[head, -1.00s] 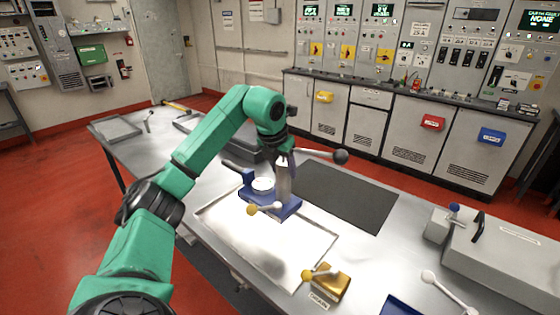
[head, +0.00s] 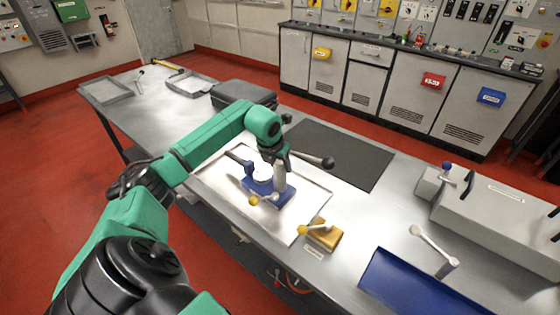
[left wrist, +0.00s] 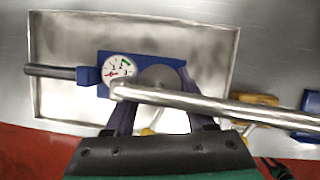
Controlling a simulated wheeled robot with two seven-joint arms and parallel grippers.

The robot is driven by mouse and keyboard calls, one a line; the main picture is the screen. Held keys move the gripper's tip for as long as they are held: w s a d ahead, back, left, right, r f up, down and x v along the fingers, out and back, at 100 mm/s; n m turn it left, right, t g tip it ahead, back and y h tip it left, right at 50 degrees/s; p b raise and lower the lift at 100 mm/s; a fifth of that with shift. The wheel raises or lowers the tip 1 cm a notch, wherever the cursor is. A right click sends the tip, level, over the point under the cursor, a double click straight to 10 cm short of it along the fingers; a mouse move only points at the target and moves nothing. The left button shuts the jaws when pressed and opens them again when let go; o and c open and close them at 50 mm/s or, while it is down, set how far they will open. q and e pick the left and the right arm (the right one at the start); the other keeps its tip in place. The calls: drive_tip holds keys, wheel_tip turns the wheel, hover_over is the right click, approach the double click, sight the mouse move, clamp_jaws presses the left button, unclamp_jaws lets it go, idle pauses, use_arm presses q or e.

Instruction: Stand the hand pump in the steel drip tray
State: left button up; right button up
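The hand pump has a blue base (head: 268,188), a round white-faced gauge, a grey column and a long lever ending in a dark ball. It is upright within the outline of the steel drip tray (head: 285,222). My left gripper (head: 278,163) is at the column from above. In the left wrist view, its two fingers straddle the column of the hand pump (left wrist: 172,66), with the tray (left wrist: 62,35) around the base. The fingers look closed on the column. The contact under the base is hidden, so I cannot tell whether it touches the tray floor. My right gripper is not in view.
A yellow-brass block (head: 323,236) with a small lever stands just right of the tray. A blue tray (head: 410,285) and a grey box (head: 500,220) lie further right. A dark mat (head: 345,155) lies behind. A dark case (head: 243,94) stands behind the arm.

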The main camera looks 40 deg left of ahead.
use_arm(q)
drive_tip(key=o, duration=0.4)
drive_tip(key=shift+c, duration=0.2)
drive_tip(key=shift+s+d+r, duration=0.1)
drive_tip(key=shift+s+d, duration=0.05)
drive_tip(key=shift+r, duration=0.1)
drive_tip(key=a+b+v, duration=0.1)
drive_tip(key=b+v, duration=0.1)
drive_tip(key=v, duration=0.9)
drive_tip(key=shift+s+d+r, duration=0.25)
drive_tip(key=shift+d+r, duration=0.1)
drive_tip(key=shift+d, duration=0.15)
